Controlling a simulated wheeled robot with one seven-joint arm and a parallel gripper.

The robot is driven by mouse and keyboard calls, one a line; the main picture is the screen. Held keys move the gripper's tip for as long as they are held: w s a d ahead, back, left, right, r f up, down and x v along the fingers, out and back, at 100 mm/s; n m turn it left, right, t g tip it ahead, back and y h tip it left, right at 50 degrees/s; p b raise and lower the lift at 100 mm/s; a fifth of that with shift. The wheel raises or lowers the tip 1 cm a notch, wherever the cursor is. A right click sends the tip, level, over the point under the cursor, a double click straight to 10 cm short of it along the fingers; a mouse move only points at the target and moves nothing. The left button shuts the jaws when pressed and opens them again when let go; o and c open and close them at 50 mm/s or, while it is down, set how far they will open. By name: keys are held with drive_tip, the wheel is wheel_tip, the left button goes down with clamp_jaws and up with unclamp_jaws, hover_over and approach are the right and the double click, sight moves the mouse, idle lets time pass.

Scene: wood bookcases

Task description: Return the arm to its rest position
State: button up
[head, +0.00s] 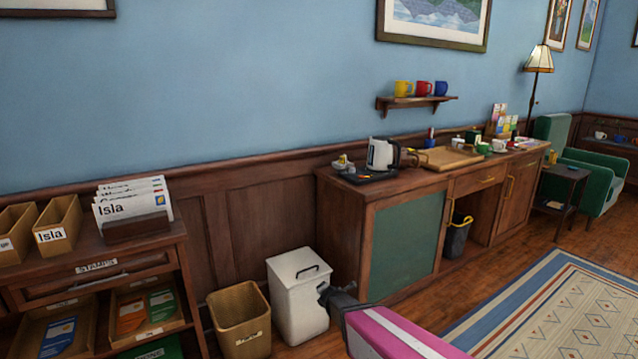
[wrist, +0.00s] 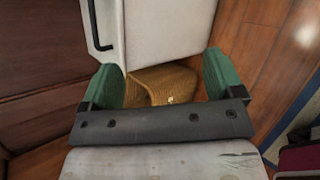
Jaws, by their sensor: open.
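My gripper (wrist: 162,78) is open in the wrist view, with its two green fingers spread wide and nothing held between them. Beyond the fingers the tan waste bin (wrist: 165,78) and the white lidded bin (wrist: 155,35) with a black handle show. In the head view my arm, pink and white, comes in from the bottom edge, its dark end (head: 328,294) in front of the white bin's right side. The fingertips are hard to make out there.
The tan bin (head: 240,318) and white bin (head: 300,300) stand on the floor between a letter shelf (head: 140,258) and a long wooden cabinet (head: 345,235). A kettle (head: 382,155) and a wooden tray (head: 450,158) are on the cabinet. A rug (head: 560,310) covers open floor at right.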

drive_tip(key=s+d+r+m+g+h, duration=0.3)
drive_tip(key=s+d+r+m+g, duration=0.25)
drive_tip(key=s+d+m, duration=0.65)
drive_tip(key=s+d+r+m+g+y, duration=0.1)
drive_tip(key=s+r+m+g, duration=0.1)
drive_tip(key=m, duration=0.4)
drive_tip(key=s+d+r+m+g+y, duration=0.1)
drive_tip(key=s+d+r+m+g, duration=0.1)
drive_tip(key=s+m, duration=0.5)
wheel_tip(320, 180, up, 2)
drive_tip(key=shift+s+d+r+g, duration=0.1)
drive_tip(key=shift+s+d+g, duration=0.15)
drive_tip(key=shift+g, duration=0.2)
